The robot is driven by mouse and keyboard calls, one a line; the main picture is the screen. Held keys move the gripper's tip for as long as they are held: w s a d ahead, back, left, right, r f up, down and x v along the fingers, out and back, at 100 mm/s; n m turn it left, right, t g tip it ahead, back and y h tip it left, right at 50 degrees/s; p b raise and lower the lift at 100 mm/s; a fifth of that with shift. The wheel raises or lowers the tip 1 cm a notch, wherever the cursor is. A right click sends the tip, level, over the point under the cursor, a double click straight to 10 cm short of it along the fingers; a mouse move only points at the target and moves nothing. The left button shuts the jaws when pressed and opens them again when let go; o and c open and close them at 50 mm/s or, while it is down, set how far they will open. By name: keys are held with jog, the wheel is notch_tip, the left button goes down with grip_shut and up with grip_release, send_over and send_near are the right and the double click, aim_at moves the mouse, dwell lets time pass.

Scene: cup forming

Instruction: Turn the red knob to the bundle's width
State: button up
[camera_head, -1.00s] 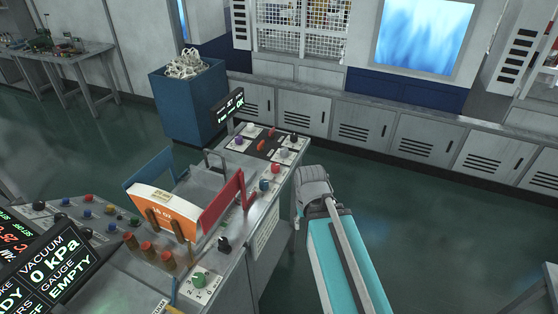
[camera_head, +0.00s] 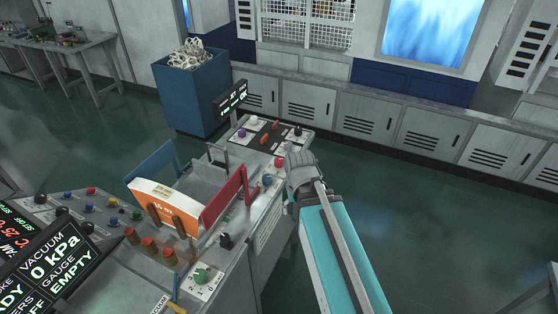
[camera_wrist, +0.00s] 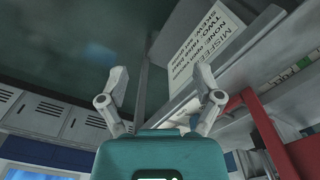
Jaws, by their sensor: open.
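The red knob (camera_head: 279,162) stands on the right edge of the machine's top in the head view, just left of my wrist. I cannot make it out in the wrist view. The bundle (camera_head: 165,208), white on top with an orange front, lies between a blue plate (camera_head: 152,164) and a red plate (camera_head: 222,197). The red plate also shows at the right of the wrist view (camera_wrist: 268,135). My gripper (camera_wrist: 161,72) is open and empty, its fingers spread beside the machine's side. In the head view my wrist mostly hides the fingers.
A blue knob (camera_head: 267,180) sits close to the red one. A black knob (camera_head: 226,241) and a green knob (camera_head: 202,275) are nearer the front. A small display (camera_head: 231,98) stands at the back. A label sheet (camera_wrist: 205,45) is on the machine's side. The floor to the right is clear.

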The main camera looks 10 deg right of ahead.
aim_at(278, 159)
jog(key=w+r+m+p, duration=0.4)
jog(key=w+m, duration=0.2)
jog(key=w, duration=0.8)
jog(key=w+r+m+p, duration=0.5)
jog(key=w+m, duration=0.1)
jog(key=w, duration=0.8)
jog(key=shift+a+r, duration=0.15)
jog(key=shift+a, duration=0.05)
notch_tip(278, 159, down, 14)
jog(key=b, duration=1.4)
jog(key=shift+r, duration=0.1)
